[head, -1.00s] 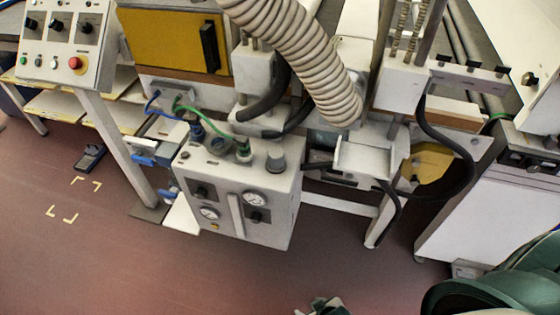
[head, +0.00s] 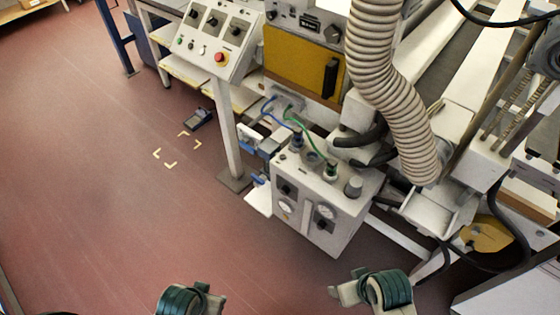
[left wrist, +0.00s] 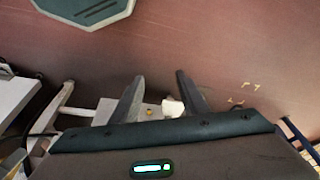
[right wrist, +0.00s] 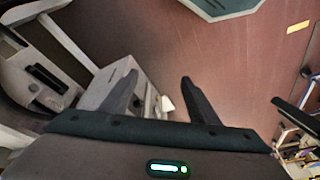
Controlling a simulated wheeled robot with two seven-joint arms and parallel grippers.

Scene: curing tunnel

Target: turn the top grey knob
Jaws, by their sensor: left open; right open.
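The white control box (head: 330,235) stands right of centre in the head view. A grey cylindrical knob (head: 354,186) sits upright on its top, near the right corner. My left gripper (head: 212,294) and right gripper (head: 348,283) are at the bottom of the head view, both apart from the box. The left wrist view shows open, empty fingers (left wrist: 160,80). The right wrist view also shows open, empty fingers (right wrist: 160,78), with part of the box (right wrist: 115,85) behind them. I cannot make out the grey knob in the wrist views.
A ribbed hose (head: 390,90) hangs behind the box at the right. Cable connectors (head: 331,170) stand beside the grey knob. A sloped panel (head: 215,40) with a red button is at the back left. The red floor (head: 110,190) is clear at the left.

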